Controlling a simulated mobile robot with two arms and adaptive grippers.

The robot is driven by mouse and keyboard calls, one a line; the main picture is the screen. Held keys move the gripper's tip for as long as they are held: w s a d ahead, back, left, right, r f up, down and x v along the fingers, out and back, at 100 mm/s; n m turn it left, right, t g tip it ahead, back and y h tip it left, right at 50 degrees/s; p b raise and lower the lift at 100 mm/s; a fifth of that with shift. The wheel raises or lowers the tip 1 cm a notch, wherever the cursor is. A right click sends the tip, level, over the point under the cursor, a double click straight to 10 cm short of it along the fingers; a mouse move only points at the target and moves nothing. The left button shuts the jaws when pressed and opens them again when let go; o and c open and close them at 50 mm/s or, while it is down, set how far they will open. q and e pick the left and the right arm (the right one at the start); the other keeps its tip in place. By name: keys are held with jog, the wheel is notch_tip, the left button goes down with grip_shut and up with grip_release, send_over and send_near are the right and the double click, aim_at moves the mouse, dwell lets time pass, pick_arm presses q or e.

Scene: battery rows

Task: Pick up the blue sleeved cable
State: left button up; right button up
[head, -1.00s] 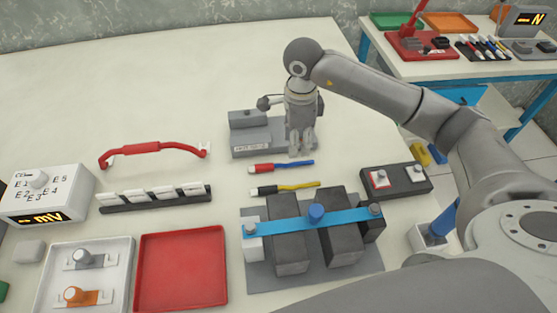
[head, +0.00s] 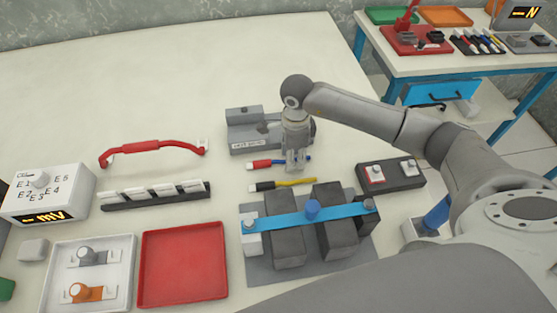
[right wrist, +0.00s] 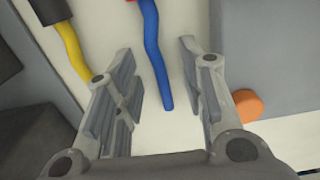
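The blue sleeved cable (head: 265,163) lies on the white table in the head view, with a red part and a black-and-white end to the left. Its blue sleeve (right wrist: 151,50) shows in the right wrist view, running down between my open fingers. My right gripper (head: 295,168) is over the blue end of the cable, pointing down, and hides part of it. In the right wrist view the right gripper (right wrist: 160,88) has its fingers apart, with a gap on both sides of the cable. My left gripper is not in view.
A yellow cable (head: 292,182) lies just in front of the blue one. A grey fixture (head: 242,141) stands behind. Dark blocks under a blue bar (head: 275,222) stand in front, and a dark two-terminal box (head: 400,181) is to the right. Open table lies at back left.

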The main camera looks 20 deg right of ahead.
grip_shut()
jog(key=shift+r, duration=0.1)
jog(key=shift+r+b, duration=0.35)
jog(key=shift+r, duration=0.15)
jog(key=s+a+r+b, duration=0.3)
jog(key=s+a+r, duration=0.1)
jog(key=s+r, duration=0.8)
jog(key=shift+s+a, duration=0.2)
jog(key=shift+s, duration=0.5)
